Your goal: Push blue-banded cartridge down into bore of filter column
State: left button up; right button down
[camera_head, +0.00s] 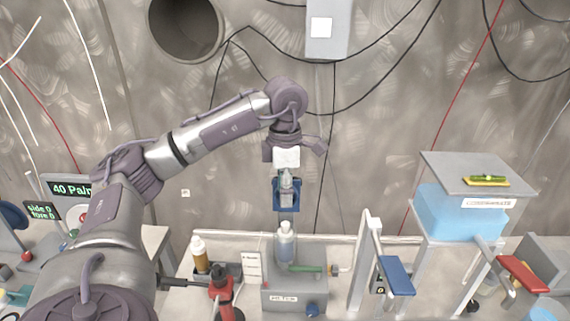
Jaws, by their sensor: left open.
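My left gripper (287,196) points straight down at the middle of the view, with dark blue parts around a grey piece at its lower end. It is open. Below it, a clear, bluish cartridge-like body (286,246) with a grey neck stands upright on a grey box (283,298) with a white label. A visible gap separates the gripper from its top. I cannot make out a distinct blue band, the bore, or how deep the body sits. My right gripper is not in view.
An amber bottle (200,255) and a red-and-black tool (222,292) stand left of the box. A green-handled piece (308,269) lies just right of the body. A white frame with a blue lever (396,276) and a blue tank (458,215) stand farther right.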

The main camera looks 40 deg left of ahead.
pick_arm(q)
notch_tip(320, 180, up, 9)
jog(key=p, duration=0.2)
dwell(0.6)
